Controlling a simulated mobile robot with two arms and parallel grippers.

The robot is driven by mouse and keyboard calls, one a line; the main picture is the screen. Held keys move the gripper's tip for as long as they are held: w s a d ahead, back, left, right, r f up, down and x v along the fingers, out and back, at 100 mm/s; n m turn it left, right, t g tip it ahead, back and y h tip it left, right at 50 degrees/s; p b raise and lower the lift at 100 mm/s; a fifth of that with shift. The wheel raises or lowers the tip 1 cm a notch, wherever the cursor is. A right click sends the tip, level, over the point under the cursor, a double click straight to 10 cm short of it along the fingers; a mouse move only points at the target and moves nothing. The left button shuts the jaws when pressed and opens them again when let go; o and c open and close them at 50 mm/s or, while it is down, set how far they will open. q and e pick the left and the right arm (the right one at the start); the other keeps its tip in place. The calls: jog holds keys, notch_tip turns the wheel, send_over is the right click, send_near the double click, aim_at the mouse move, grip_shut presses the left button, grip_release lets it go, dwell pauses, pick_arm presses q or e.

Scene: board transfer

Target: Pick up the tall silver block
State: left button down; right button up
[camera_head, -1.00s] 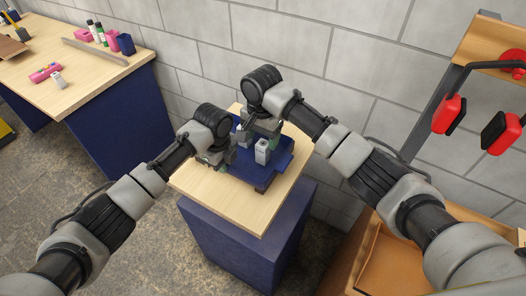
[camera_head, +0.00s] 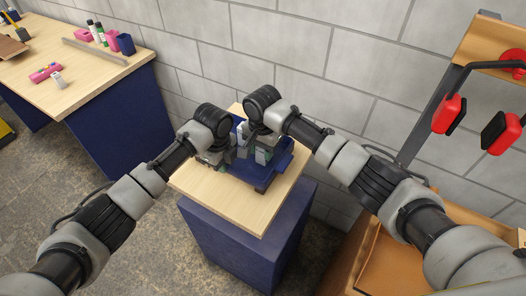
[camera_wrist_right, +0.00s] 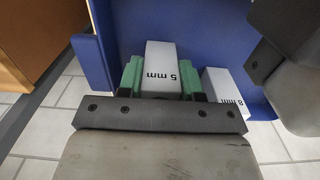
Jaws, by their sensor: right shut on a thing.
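The tall silver block (camera_head: 262,156), pale grey and marked "5 mm" in the right wrist view (camera_wrist_right: 160,66), stands upright on the blue tray (camera_head: 284,164). My right gripper (camera_head: 263,146) is above it, with green fingertips (camera_wrist_right: 163,80) shut on its two sides. A second pale block marked "8 mm" (camera_wrist_right: 222,88) stands close beside it in the right wrist view. My left gripper (camera_head: 214,158) is low at the left side of the tray; its fingers are too small and hidden to tell open from shut.
The tray lies on a small wooden-topped stand (camera_head: 240,200) by the wall. A larger table (camera_head: 85,75) at the left holds pink items, bottles and a ruler. A wooden rack with red-and-black ear defenders (camera_head: 448,116) is at the right.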

jog(key=shift+c, duration=0.5)
notch_tip(320, 180, up, 10)
jog(key=shift+r, duration=0.1)
pick_arm(q)
jog(key=c, duration=1.2)
grip_release()
jog(key=shift+c, duration=0.2)
notch_tip(320, 180, up, 12)
